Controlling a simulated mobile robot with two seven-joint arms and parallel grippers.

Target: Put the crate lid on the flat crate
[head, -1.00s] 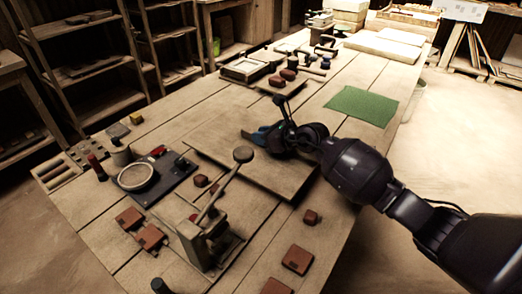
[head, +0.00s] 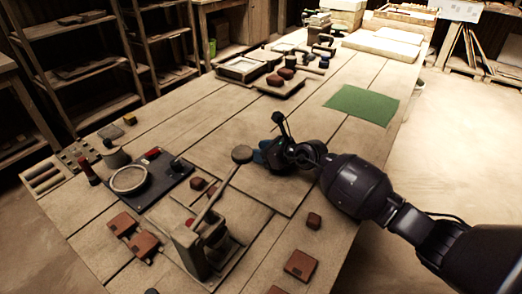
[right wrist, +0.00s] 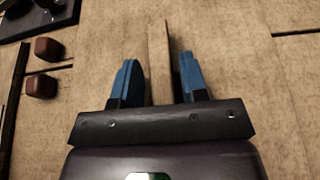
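A flat wooden board (head: 292,195), which looks like the crate lid, lies in the middle of the workbench; the arm hides part of it. My right gripper (head: 262,152) is low over this board. In the right wrist view a narrow wooden strip (right wrist: 159,65) stands between its blue fingers (right wrist: 160,78), with small gaps seeming to show on both sides. Whether the strip belongs to the board I cannot tell. A shallow wooden frame or box (head: 242,69) lies farther back; I cannot tell whether it is the flat crate. My left gripper is out of view.
A lever press (head: 198,245) stands at the near edge, its lever rising close to my right gripper. A dark plate with a round dish (head: 130,179) lies left. Red-brown blocks (head: 301,264) lie around. The green mat (head: 362,104) is clear, with bare bench around it.

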